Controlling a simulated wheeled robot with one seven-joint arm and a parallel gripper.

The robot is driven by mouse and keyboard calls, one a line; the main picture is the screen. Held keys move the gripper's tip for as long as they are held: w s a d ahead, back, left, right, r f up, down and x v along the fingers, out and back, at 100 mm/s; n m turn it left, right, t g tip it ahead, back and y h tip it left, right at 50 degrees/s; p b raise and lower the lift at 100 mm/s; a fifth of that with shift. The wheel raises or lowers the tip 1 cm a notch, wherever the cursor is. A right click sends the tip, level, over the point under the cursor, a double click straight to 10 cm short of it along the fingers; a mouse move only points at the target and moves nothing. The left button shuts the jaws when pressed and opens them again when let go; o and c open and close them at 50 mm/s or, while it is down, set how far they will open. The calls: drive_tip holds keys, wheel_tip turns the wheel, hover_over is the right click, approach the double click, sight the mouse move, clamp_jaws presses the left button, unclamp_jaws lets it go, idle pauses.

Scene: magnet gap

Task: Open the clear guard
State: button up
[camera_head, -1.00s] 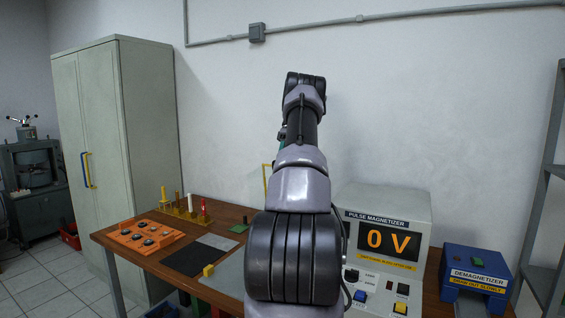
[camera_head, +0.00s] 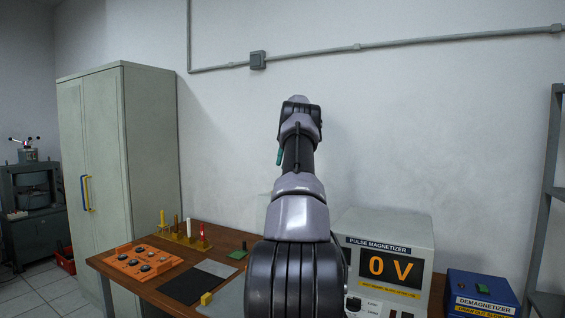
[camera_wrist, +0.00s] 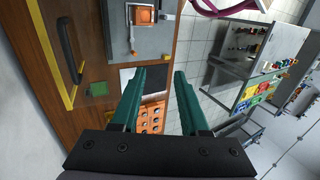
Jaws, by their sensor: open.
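The clear guard shows in the wrist view as a yellow-edged frame (camera_wrist: 55,77) with a black handle (camera_wrist: 69,50), at the upper left. Its clear panel is hard to make out, and I cannot tell how far it is open.
The pulse magnetizer (camera_head: 388,230) reads 0 V at the right, beside a blue demagnetizer (camera_head: 481,290). An orange tray (camera_head: 135,260), a black mat (camera_head: 185,288) and several upright posts (camera_head: 188,232) stand on the wooden bench. A tall cabinet (camera_head: 90,160) is at the left.

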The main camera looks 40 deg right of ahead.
drive_tip(key=shift+f, duration=0.1)
clamp_jaws()
drive_tip(key=w+d+f+m+h, duration=0.3)
drive_tip(key=d+f+m+h, duration=0.15)
drive_tip(key=m, duration=0.45)
drive_tip(key=w+d+r+m+t+h, duration=0.2)
drive_tip(key=d+r+m+t+h, duration=0.25)
drive_tip(key=m, duration=0.45)
drive_tip(key=shift+g+h, duration=0.25)
drive_tip(key=shift+h, duration=0.05)
drive_tip(key=f, duration=0.3)
drive_tip(key=d+f, duration=0.1)
drive_tip(key=f, duration=0.5)
drive_tip(key=shift+d+f, duration=0.25)
drive_tip(key=shift+d, duration=0.1)
drive_tip(key=shift+s+a+f, duration=0.15)
drive_tip(key=shift+s+a, duration=0.1)
drive_tip(key=shift+a, duration=0.2)
